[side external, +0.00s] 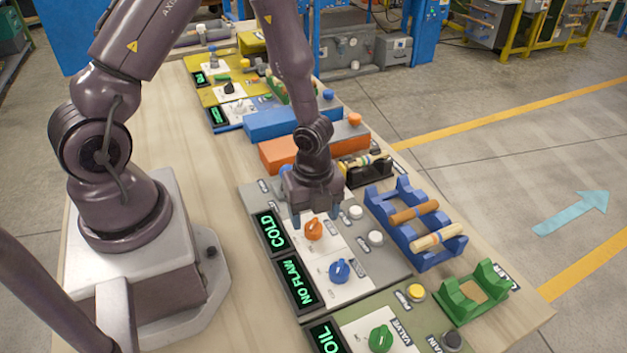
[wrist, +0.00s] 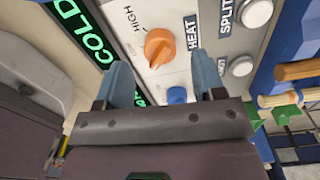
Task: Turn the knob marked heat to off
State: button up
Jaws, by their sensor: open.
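The orange heat knob (side external: 313,229) sits on a white plate beside a display (side external: 271,230) reading COLD in green. In the wrist view the knob (wrist: 158,48) is next to the HEAT label (wrist: 192,33), with HIGH printed by its upper left. Its exact pointer setting is too small to tell. My gripper (side external: 315,214) is above the control panel, close to the knob. In the wrist view the two blue fingers (wrist: 162,76) are spread apart with nothing between them, and the orange knob lies beyond their tips.
A blue knob (side external: 339,270) sits beside a NO FLAW display (side external: 297,285). White buttons (side external: 375,238) line the panel's right side. A blue rack (side external: 410,225) holds turned wood pieces. A green knob (side external: 380,338) is nearer the front. An orange block (side external: 280,153) lies behind my gripper.

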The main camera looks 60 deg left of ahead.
aim_at(313, 222)
notch_tip(313, 222, up, 10)
dwell(0.3)
jog(key=shift+f, duration=0.15)
